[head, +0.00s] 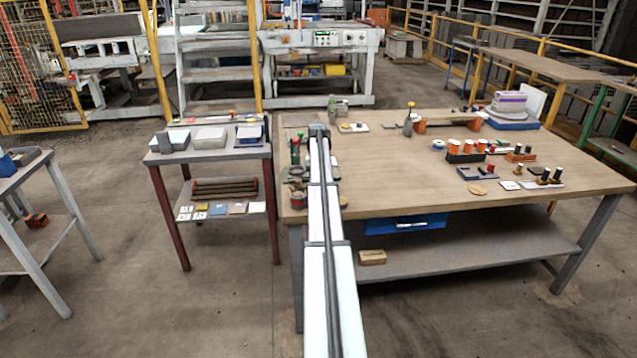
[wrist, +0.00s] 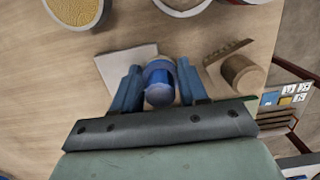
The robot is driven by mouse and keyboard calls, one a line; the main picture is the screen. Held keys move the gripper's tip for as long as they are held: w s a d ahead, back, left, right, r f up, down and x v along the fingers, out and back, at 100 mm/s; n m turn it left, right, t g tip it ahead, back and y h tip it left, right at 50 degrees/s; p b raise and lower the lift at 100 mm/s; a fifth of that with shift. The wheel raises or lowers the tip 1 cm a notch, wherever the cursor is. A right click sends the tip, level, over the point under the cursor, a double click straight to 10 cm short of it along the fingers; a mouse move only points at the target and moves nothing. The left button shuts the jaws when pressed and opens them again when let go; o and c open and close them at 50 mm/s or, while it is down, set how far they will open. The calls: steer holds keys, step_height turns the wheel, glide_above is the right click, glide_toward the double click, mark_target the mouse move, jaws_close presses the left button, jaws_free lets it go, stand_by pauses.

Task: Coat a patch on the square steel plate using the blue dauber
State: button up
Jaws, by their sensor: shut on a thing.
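In the wrist view, my gripper (wrist: 158,66) is shut on the blue dauber (wrist: 158,84), a short blue cylinder with a paler rounded end, held between the two blue fingers. A pale grey, flat square plate (wrist: 115,62) lies on the wooden table just behind and left of the dauber; it looks like the steel plate. The fingers and dauber hide part of it. I cannot tell whether the dauber touches it, and no coated patch is clear. In the head view my arm reaches over the table's left end and hides the gripper and dauber.
In the wrist view, a wooden cylinder (wrist: 243,74) and a brown notched strip (wrist: 228,51) lie right of the dauber. A tin with a tan, grainy top (wrist: 74,10) stands upper left. The table (head: 400,180) has clear room in its middle; several items stand at its right.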

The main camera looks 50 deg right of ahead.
steer(key=shift+s+d, duration=0.1)
steer(key=shift+d, duration=0.05)
steer(key=shift+s+d+r, duration=0.1)
steer(key=shift+s+d, duration=2.5)
steer(key=shift+f, duration=0.2)
steer(key=shift+w+a, duration=0.7)
steer(key=shift+a, duration=0.1)
steer(key=shift+w+a+r, duration=0.2)
steer(key=shift+w+a, duration=1.7)
steer(key=shift+w, duration=0.05)
steer(key=shift+w+d+f, duration=0.1)
steer(key=shift+w+d, duration=0.35)
steer(key=shift+w, duration=0.1)
steer(key=shift+s+d+f, duration=0.1)
steer(key=shift+s+d, duration=1.35)
steer(key=shift+s, duration=0.1)
